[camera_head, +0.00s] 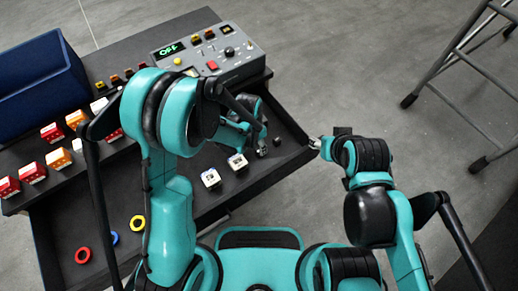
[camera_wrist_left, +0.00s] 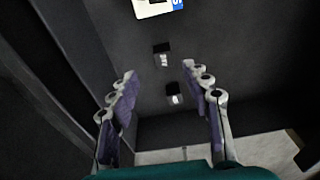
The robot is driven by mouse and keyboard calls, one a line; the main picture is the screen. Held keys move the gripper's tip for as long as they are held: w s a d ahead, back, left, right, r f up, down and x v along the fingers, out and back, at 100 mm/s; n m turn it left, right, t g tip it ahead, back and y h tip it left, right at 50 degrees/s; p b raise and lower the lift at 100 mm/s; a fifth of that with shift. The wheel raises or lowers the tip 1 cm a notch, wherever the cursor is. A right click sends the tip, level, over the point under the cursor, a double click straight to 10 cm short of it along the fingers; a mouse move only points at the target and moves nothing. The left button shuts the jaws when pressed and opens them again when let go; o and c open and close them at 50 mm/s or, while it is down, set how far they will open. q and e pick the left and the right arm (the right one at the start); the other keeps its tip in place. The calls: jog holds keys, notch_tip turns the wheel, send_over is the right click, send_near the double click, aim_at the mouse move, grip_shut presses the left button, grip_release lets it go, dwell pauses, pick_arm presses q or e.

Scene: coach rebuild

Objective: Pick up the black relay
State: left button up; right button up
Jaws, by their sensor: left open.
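Two small black relays lie on the dark tray floor. In the left wrist view, one black relay (camera_wrist_left: 174,94) is nearer the tray wall, and another (camera_wrist_left: 163,54) lies farther up, each with a pale mark. In the head view, a small black block (camera_head: 277,141) shows near the tray's right corner. My left gripper (camera_wrist_left: 159,74) is open and empty above the relays, its fingers to either side of them in the picture; in the head view it (camera_head: 258,136) is partly hidden by its own arm. My right gripper (camera_head: 320,145) is beside the tray's right edge, its jaws unclear.
White blocks (camera_head: 210,178) lie in the tray (camera_head: 285,164), left of the relays. A grey control panel (camera_head: 215,58) stands behind. Red and orange blocks (camera_head: 53,132), coloured rings (camera_head: 83,256) and a blue bin (camera_head: 40,80) are at left. A metal stool (camera_head: 465,60) is at right.

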pick_arm(q)
notch_tip(320, 180, down, 2)
jog(key=shift+f+b, duration=0.1)
jog(key=shift+b, duration=0.25)
jog(key=f, duration=0.1)
jog(key=f+b, duration=0.1)
jog(key=f, duration=0.1)
jog(key=w+f+b, duration=0.1)
jog(key=f, duration=0.1)
jog(key=shift+d+f, duration=0.15)
jog(key=shift+d, duration=0.15)
jog(key=shift+c, duration=0.6)
grip_shut()
